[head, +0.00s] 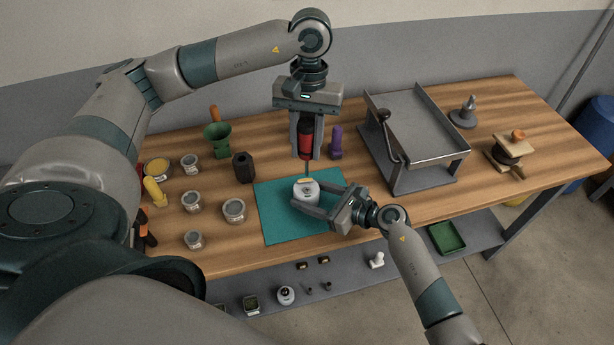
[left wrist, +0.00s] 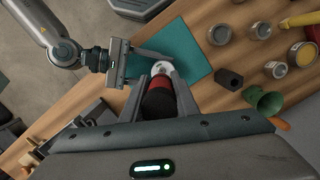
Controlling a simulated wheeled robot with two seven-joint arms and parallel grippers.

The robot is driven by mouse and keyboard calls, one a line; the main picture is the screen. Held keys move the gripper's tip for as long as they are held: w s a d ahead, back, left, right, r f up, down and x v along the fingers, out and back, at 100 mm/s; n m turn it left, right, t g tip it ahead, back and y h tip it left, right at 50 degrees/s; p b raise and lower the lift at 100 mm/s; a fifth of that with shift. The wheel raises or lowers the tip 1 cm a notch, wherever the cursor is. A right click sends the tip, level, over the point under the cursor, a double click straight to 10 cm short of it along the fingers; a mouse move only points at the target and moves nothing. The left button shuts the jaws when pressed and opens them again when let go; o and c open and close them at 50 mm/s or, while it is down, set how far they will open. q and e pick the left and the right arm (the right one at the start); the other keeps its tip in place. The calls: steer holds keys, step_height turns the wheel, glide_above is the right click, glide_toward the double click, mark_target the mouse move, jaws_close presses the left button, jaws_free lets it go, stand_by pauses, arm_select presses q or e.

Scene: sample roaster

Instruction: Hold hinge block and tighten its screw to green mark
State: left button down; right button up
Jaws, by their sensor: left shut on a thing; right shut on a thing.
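The hinge block (head: 306,194) is a small whitish rounded piece with a yellowish strip on top, standing on the teal mat (head: 272,222). My right gripper (head: 308,196) is shut on it from the right, one finger on each side. My left gripper (head: 306,153) is shut on a red and black screwdriver (head: 306,140) held upright above the block. The screwdriver's thin shaft reaches down to the block's top; whether it sits in the screw I cannot tell. The screw and green mark cannot be made out. The block also shows in the left wrist view (left wrist: 163,68), partly behind the screwdriver.
Several jars (head: 234,210), a black hexagonal piece (head: 243,167) and a green funnel (head: 218,138) stand left of the mat. A purple-handled tool (head: 336,142) stands behind it. A grey tray machine with a crank (head: 418,130) stands to the right. The mat's front left is clear.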

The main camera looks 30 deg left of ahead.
arm_select(q)
steer(key=shift+r, duration=1.05)
arm_select(e)
steer(key=o, duration=1.4)
steer(key=shift+c, duration=0.2)
steer(key=v, duration=1.1)
steer(key=shift+d, duration=0.2)
steer(key=shift+d+r, duration=0.15)
steer(key=shift+d, duration=0.1)
